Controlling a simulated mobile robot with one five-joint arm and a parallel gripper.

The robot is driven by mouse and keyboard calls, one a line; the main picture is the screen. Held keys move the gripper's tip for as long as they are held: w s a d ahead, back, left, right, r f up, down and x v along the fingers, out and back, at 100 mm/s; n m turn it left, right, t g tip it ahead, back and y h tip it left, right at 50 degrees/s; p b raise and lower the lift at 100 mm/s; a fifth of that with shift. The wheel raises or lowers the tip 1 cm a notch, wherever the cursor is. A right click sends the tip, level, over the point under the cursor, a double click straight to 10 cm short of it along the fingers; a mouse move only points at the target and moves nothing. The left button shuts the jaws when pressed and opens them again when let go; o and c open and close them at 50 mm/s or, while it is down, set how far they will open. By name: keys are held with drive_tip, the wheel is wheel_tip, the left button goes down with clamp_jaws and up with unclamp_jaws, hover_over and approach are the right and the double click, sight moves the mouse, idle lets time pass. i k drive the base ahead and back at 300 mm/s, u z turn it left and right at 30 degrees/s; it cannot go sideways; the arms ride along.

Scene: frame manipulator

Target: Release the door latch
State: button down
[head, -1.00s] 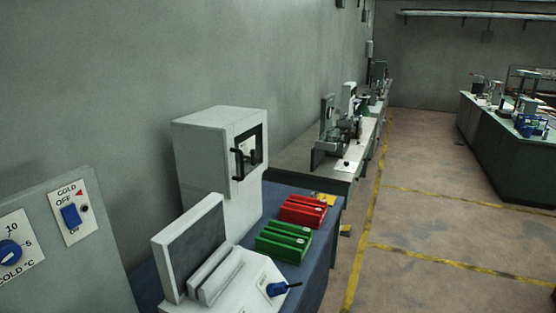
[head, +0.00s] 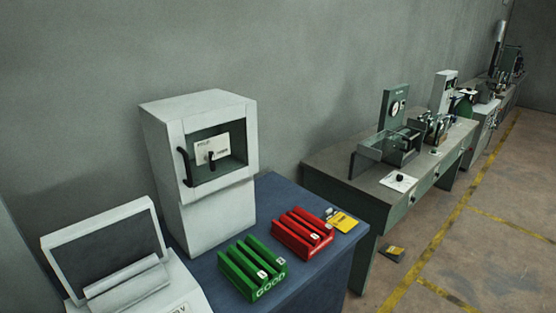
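A tall white cabinet (head: 200,170) stands on a blue-topped bench, with a framed window door (head: 218,148) in its upper front. A black vertical handle (head: 186,167) sits at the left of the door. A small black lever (head: 211,158), which may be the latch, stands upright before a white labelled plate (head: 213,146) in the window. The door looks closed. My gripper is not in view.
A green rack (head: 253,268) and a red rack (head: 302,233) sit on the blue bench (head: 270,190) before the cabinet. A white machine with a raised lid (head: 98,247) stands at lower left. Another bench (head: 400,182) with equipment stands beyond.

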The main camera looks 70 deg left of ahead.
sight(210, 159)
drive_tip(key=i, duration=1.5)
drive_tip(key=u, duration=4.75)
drive_tip(key=i, duration=1.05)
drive_tip(key=z, duration=0.05)
